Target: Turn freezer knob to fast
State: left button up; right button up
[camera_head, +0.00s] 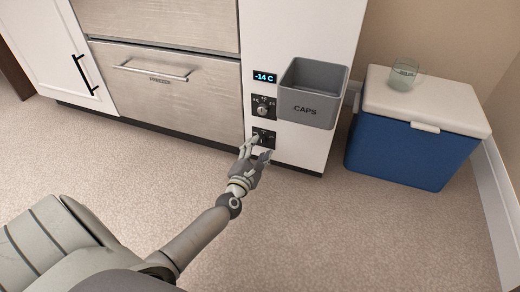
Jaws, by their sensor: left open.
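Two dark knob plates are set one above the other on a white panel (289,147) beside the steel drawers. The upper plate holds a round knob (262,109), with markings too small to read. The lower knob plate (270,136) is partly hidden behind my left gripper (259,148). This gripper is open, with its fingers at the lower plate; I cannot tell whether they touch the knob. The lower knob's setting and labels cannot be read. A small display (264,78) above reads -14 C. My right gripper is not in view.
A grey bin marked CAPS (305,108) sticks out from the panel, right of the knobs and close to my gripper. A blue cooler (405,153) with a white lid stands at the right, with a glass (404,75) on it. The carpet in front is clear.

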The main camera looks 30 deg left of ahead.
pick_arm(q)
jog(key=shift+x, duration=1.15)
jog(key=shift+c, duration=0.4)
jog(key=c, duration=1)
